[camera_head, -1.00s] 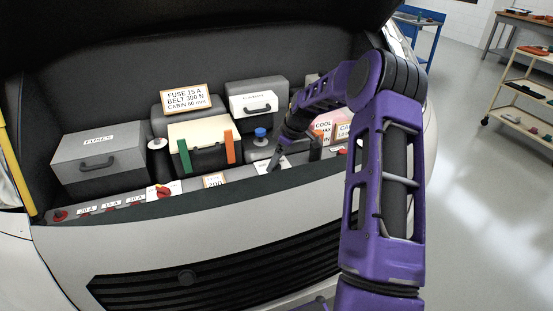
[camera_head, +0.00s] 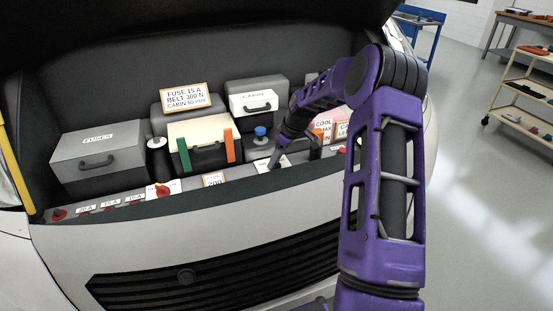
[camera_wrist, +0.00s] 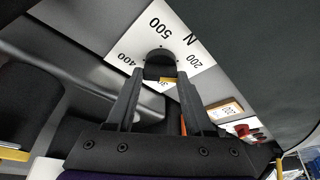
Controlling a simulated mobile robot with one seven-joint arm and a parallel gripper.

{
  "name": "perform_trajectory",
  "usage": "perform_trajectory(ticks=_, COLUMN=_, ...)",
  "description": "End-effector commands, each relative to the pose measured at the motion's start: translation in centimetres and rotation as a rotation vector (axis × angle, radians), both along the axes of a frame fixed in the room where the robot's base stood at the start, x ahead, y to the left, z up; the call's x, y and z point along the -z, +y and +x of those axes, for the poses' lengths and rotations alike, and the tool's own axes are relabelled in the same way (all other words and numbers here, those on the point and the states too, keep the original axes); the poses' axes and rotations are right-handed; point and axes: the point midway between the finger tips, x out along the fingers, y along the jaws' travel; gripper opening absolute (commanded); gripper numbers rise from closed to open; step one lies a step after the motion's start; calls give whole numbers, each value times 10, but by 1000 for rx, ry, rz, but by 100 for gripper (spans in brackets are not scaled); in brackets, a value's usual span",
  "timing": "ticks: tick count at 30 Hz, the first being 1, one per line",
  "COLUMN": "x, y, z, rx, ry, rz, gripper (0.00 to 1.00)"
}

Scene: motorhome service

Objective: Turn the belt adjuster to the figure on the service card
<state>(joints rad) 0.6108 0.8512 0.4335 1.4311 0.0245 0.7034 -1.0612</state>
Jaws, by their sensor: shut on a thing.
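The service card (camera_head: 186,97) stands at the back of the bay and reads FUSE 15 A, BELT 300 N, CABIN 60 mm. The belt adjuster is a dark round knob (camera_wrist: 159,60) on a white dial plate (camera_wrist: 184,48) marked 500, 400, 200 and N. Another figure beneath the knob is mostly hidden by my fingers and a small yellow mark (camera_wrist: 166,79). My gripper (camera_wrist: 160,68) is shut on the knob. In the head view the plate (camera_head: 263,166) is partly covered by my gripper (camera_head: 273,164); I cannot read the setting there.
A fuses box (camera_head: 70,160), a cabin box (camera_head: 243,104), a case with green and orange straps (camera_head: 205,134) and a blue-capped part (camera_head: 260,133) crowd the bay behind the panel. A red rotary knob (camera_head: 162,189) sits left on the ledge.

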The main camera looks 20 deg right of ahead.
Motion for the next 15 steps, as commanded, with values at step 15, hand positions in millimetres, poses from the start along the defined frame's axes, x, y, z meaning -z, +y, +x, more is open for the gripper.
perform_trajectory(ticks=15, x=1, y=4, z=-1, rx=438, ry=-4, rz=-3, gripper=0)
